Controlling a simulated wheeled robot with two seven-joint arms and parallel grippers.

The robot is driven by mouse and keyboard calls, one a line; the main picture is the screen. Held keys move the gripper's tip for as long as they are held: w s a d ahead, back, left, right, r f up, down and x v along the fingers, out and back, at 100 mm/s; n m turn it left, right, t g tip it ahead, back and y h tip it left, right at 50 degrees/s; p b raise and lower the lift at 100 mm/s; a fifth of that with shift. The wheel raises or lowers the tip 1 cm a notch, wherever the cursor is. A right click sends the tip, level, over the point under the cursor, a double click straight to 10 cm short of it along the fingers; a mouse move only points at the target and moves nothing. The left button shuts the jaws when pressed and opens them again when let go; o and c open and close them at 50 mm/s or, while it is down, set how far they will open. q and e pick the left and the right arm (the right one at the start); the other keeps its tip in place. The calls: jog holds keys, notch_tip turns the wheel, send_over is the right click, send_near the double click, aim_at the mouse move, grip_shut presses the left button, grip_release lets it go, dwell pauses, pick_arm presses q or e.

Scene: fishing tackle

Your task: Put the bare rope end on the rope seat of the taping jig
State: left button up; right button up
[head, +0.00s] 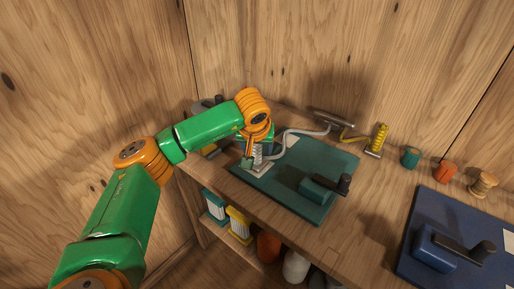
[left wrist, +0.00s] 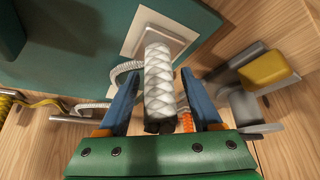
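The rope end is a thick white braided piece with a dark tip (left wrist: 158,85); in the head view (head: 257,154) it is partly hidden by my gripper. It is at a pale square plate with a grey middle (left wrist: 135,30), on the teal board (head: 280,186); I cannot tell whether it touches the plate. My left gripper (left wrist: 161,78) has its blue fingers on both sides of the rope end, with a narrow gap on each side. It also shows in the head view (head: 251,157). My right gripper is out of view.
A teal block with a black lever (head: 322,189) is on the board. The thinner white rope (head: 297,131) curves back to a grey metal piece (head: 334,119). Behind are a yellow coil (head: 379,138) and spools (head: 445,171). A blue board with a lever block (head: 447,246) lies right.

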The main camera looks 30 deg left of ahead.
pick_arm(q)
jog(key=shift+r, duration=0.1)
jog(key=p+v, duration=0.1)
jog(key=v, duration=1.1)
